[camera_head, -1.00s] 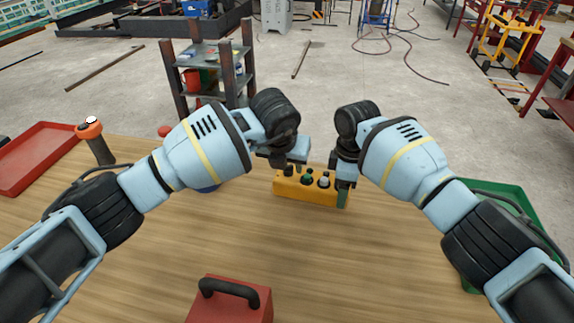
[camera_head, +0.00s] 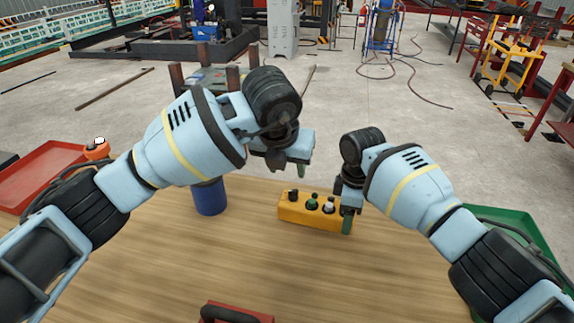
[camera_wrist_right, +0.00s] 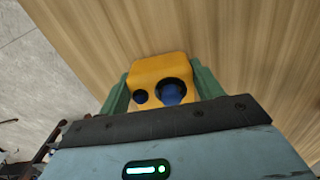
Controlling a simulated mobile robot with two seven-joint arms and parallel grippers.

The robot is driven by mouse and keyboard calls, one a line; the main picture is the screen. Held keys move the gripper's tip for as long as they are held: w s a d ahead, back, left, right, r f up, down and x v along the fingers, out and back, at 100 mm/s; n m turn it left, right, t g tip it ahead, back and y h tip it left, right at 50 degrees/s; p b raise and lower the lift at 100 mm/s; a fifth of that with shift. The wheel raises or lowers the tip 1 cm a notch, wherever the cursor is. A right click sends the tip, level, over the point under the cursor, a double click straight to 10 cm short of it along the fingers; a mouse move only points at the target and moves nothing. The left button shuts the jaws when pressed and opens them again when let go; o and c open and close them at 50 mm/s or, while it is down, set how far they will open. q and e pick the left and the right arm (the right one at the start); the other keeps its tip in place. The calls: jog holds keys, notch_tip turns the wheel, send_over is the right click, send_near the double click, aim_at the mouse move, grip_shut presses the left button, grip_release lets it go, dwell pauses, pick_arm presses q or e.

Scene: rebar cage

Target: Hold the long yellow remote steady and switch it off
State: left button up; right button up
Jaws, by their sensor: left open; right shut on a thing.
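The long yellow remote (camera_head: 298,217) lies on the wooden table, with a black knob at its left end and green, black and pale buttons along its top. My right gripper (camera_head: 348,220) is shut on its right end. In the right wrist view, green fingers stand either side of the yellow remote end (camera_wrist_right: 157,66), which shows a blue round part and a smaller dark one. My left gripper (camera_head: 303,170) is open and empty, above and behind the remote, clear of it. Whether the remote is on or off cannot be told.
A blue cylinder (camera_head: 209,198) stands left of the remote under my left arm. A red tray (camera_head: 45,170) is at far left and a green tray (camera_head: 510,225) at right. A red box with a black handle (camera_head: 235,313) is at the front. The table's middle is clear.

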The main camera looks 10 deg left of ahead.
jog(key=o, duration=1.3)
jog(key=shift+o, duration=0.2)
jog(key=shift+r, duration=0.1)
notch_tip(320, 180, up, 12)
